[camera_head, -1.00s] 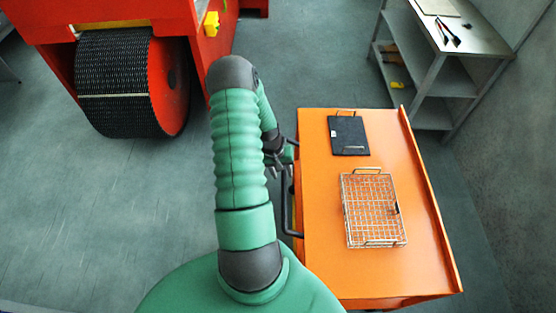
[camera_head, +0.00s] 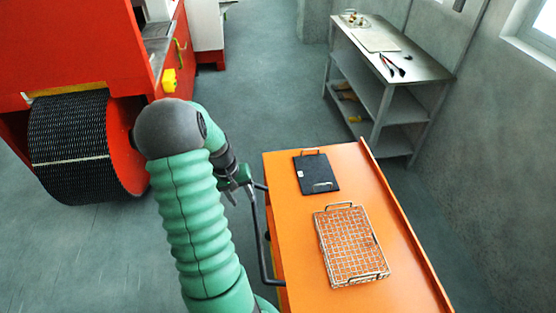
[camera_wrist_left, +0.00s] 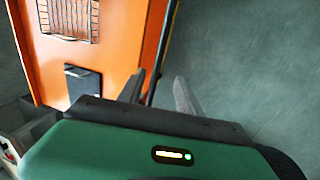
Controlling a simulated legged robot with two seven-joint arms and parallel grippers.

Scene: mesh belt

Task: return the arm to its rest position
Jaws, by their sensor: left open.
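My left arm, green with dark joints, rises through the head view. Its gripper (camera_head: 236,182) is beside the left edge of the orange cart (camera_head: 290,240), close to the cart's dark handle (camera_head: 262,245). Whether a finger touches the handle cannot be told. My right gripper does not show.
A black board (camera_head: 316,174) and a wire basket (camera_head: 350,245) lie on the cart. A red machine with a mesh belt roll (camera_head: 70,150) stands at left. A metal shelf table (camera_head: 400,65) with tongs stands at back right. Grey floor between is clear.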

